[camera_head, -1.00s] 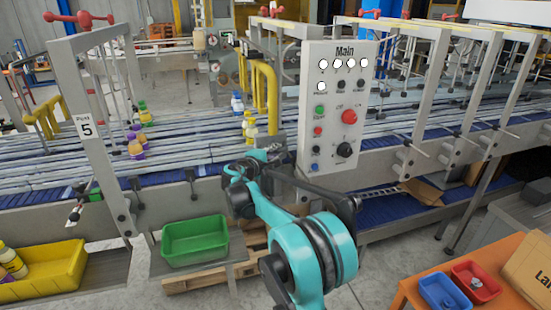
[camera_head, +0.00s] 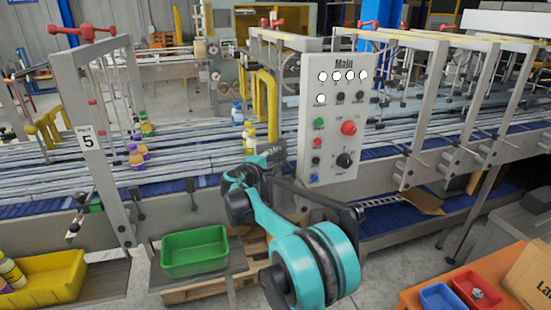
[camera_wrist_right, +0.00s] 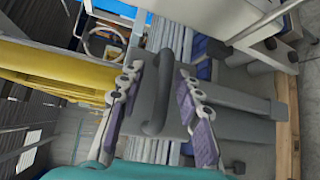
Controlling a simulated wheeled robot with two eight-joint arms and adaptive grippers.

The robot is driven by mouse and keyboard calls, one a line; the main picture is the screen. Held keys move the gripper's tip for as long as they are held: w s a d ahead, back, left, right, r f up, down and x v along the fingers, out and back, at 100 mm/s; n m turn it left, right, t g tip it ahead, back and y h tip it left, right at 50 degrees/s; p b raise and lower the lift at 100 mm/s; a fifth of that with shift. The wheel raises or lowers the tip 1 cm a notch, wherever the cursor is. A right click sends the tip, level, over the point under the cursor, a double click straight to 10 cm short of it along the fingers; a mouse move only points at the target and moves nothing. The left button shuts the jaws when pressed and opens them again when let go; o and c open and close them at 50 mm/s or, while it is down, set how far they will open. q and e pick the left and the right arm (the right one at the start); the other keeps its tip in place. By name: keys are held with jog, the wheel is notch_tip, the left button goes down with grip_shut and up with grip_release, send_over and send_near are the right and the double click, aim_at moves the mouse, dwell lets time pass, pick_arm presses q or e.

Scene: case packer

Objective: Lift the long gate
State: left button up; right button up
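A grey plate with a raised dark grey handle (camera_wrist_right: 157,100), which looks like the long gate, fills the middle of the right wrist view. My right gripper (camera_wrist_right: 160,80) is open, with one purple-padded finger on each side of the handle. Gaps show between the handle and both fingers. In the head view my right gripper (camera_head: 268,154) is at the conveyor's near edge, beside the yellow guard (camera_head: 266,105) and left of the control panel. The gate is mostly hidden there behind the gripper. My left gripper is not in view.
The Main control panel (camera_head: 329,120) stands close to the right of my gripper. Several bottles (camera_head: 138,155) stand on the conveyor at left. A green bin (camera_head: 195,252) and yellow bin (camera_head: 45,278) are in front. An orange table (camera_head: 412,298) with small trays is at lower right.

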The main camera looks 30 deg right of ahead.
jog(key=v, duration=1.2)
jog(key=s+a+f+m+y+b, duration=0.4)
jog(key=s+a+f+y, duration=0.3)
jog(key=s+f, duration=0.7)
jog(key=s+a+f+m+g+y+b, duration=0.1)
jog(key=s+a+f+m+y+b, duration=0.2)
jog(key=s+a+f+y+b, duration=0.4)
jog(key=s+a+f, duration=0.3)
jog(key=s+f, duration=0.4)
jog(key=s, duration=0.4)
jog(key=shift+a+f+m, duration=0.15)
jog(key=shift+f+m, duration=0.25)
jog(key=shift+s, duration=0.1)
